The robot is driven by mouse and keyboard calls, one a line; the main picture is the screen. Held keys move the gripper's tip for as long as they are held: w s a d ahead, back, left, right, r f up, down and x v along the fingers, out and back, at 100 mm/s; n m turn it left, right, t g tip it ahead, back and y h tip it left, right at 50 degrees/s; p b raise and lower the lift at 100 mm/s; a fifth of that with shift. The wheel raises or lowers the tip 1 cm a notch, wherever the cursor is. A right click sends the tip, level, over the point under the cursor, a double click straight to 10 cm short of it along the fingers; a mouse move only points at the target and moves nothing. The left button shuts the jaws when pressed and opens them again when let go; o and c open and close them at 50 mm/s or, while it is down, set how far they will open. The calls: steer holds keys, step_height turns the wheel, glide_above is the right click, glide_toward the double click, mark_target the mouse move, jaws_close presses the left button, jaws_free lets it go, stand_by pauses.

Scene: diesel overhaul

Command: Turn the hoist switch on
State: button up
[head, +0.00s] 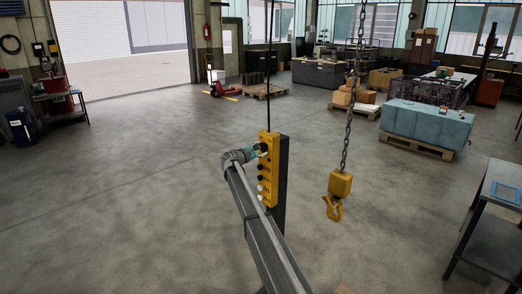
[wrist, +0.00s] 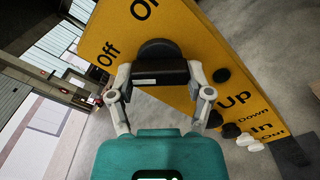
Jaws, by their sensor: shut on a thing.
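The yellow hoist pendant (head: 268,188) hangs upright on a black cable in the head view. Its yellow face (wrist: 205,50) fills much of the wrist view, with "Off", "On", "Up", "Down", "In" and "Out" labels. The black rotary hoist switch (wrist: 158,48) sits beside the "Off" and "On" labels; which one it points at I cannot tell. My gripper (wrist: 160,78) is shut on the switch, one finger on each side of its black grip. In the head view my gripper (head: 257,150) is at the pendant's upper part, and the switch is mostly hidden.
A yellow hoist hook (head: 334,207) hangs on a chain (head: 350,110) right of the pendant. Black and white buttons (wrist: 238,134) lie below the switch on the pendant. A metal table (head: 492,230) stands at the right. A blue-grey block (head: 428,122) rests on a pallet behind.

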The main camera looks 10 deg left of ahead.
steer(key=shift+m, duration=0.4)
steer(key=m, duration=0.4)
steer(key=shift+r, duration=0.15)
steer(key=m, duration=0.4)
steer(key=shift+w+r+m, duration=0.1)
steer(key=shift+m, duration=0.2)
steer(key=m, duration=0.4)
steer(key=shift+r+m+p, duration=0.1)
steer(key=shift+m+p, duration=0.2)
steer(key=shift+p, duration=0.05)
steer(key=shift+m, duration=1.9)
steer(key=o, duration=1.1)
steer(key=shift+o, duration=0.2)
